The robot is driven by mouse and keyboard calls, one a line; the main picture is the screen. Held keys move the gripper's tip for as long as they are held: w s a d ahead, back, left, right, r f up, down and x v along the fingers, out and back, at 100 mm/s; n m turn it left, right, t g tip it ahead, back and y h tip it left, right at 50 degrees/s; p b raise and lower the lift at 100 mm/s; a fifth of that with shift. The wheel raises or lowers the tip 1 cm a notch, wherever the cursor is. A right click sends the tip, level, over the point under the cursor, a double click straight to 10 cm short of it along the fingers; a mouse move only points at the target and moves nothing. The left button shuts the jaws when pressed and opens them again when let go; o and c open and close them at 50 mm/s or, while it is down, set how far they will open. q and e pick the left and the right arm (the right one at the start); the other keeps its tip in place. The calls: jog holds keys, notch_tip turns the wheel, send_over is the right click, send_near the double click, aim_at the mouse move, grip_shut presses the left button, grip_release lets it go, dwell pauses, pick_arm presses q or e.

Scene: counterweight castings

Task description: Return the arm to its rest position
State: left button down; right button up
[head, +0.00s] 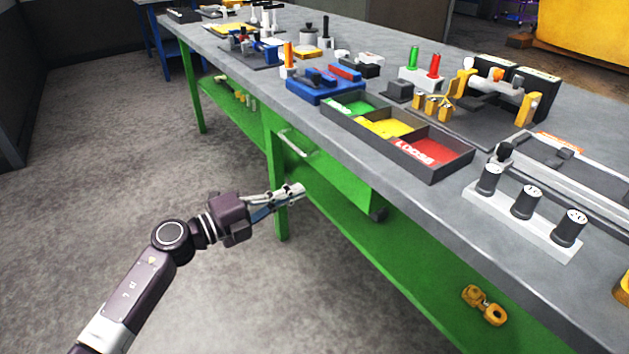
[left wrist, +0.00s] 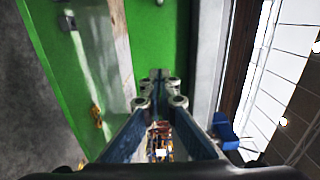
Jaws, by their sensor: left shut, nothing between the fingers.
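My left arm comes in from the lower left of the head view. Its gripper (head: 290,192) is shut and empty, held in front of the green bench's side, below the level of the grey worktop (head: 400,200). In the left wrist view the two fingers (left wrist: 158,100) run forward and meet, with the bench's green panel (left wrist: 60,50) beyond them. My right gripper is in neither view.
On the worktop stand a sorting tray (head: 430,172) with green, yellow and red compartments, a white block (head: 545,236) with three black-topped cylinders, and a blue fixture (head: 322,90). A yellow padlock-like part (head: 484,305) is low on the bench. Floor at left is clear.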

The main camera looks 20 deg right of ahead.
pick_arm(q)
jog(key=v, duration=0.3)
jog(key=shift+s+r, duration=0.1)
jog(key=shift+r, duration=0.05)
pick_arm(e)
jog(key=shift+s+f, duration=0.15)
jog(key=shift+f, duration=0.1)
